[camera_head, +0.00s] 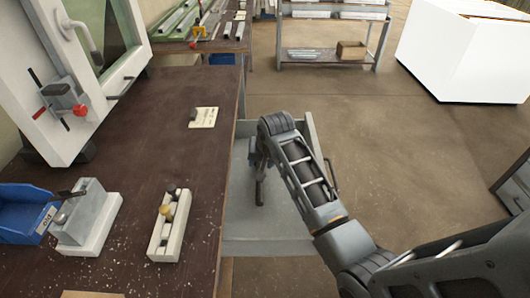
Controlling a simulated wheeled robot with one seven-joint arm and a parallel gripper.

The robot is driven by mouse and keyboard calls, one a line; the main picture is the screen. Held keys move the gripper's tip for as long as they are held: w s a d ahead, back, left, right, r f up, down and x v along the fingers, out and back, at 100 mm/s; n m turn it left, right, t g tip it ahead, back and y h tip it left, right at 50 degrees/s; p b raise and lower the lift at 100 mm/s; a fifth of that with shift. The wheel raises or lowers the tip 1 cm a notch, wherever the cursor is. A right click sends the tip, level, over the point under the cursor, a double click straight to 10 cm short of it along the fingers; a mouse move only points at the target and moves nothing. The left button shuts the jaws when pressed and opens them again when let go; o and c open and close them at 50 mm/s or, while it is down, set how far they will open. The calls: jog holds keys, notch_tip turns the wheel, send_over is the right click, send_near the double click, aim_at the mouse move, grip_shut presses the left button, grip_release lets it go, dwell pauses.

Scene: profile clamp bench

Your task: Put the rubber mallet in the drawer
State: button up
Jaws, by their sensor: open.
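The drawer (270,232) is grey and stands pulled out from the right side of the brown bench. My gripper (259,194) is over the drawer, near its bench side, pointing down; it is small and dark in the picture, and its jaws are open. My arm covers part of the drawer's inside and its right wall. I cannot make out a rubber mallet for certain anywhere. Whether one lies in the drawer behind my arm or gripper cannot be told.
A white frame (50,90) stands at left. A shelf (325,55) and white box (465,50) are behind.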

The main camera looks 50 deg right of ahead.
jog(key=v, duration=1)
